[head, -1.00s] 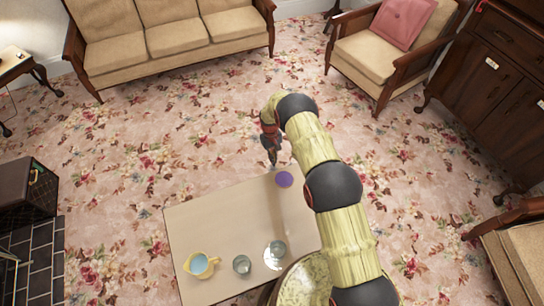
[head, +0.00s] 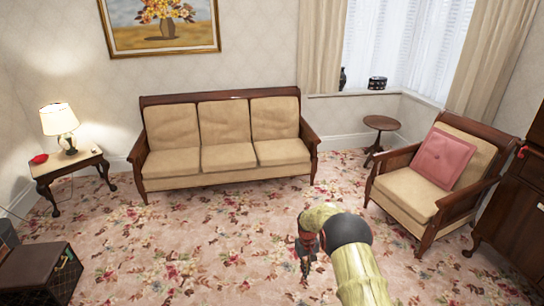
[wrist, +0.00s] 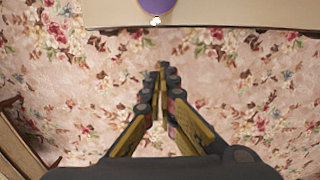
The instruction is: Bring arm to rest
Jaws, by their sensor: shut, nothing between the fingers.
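My gripper (wrist: 160,72) shows in the wrist view with its two fingers meeting at the tips. It is shut and empty, over the flowered carpet. In the head view my gripper (head: 306,268) is small, at the lower middle, pointing down in front of the sofa. My arm reaches to it from the bottom edge, bent at the wrist. A purple round thing (wrist: 157,8) lies on the edge of a pale table top (wrist: 220,14) at the top of the wrist view, apart from my fingers. The table is out of the head view now.
A beige sofa (head: 225,145) stands at the back wall, and an armchair (head: 410,190) with a pink cushion (head: 443,157) at the right. A side table (head: 75,168) with a lamp is at the left. Open carpet (head: 190,240) lies between.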

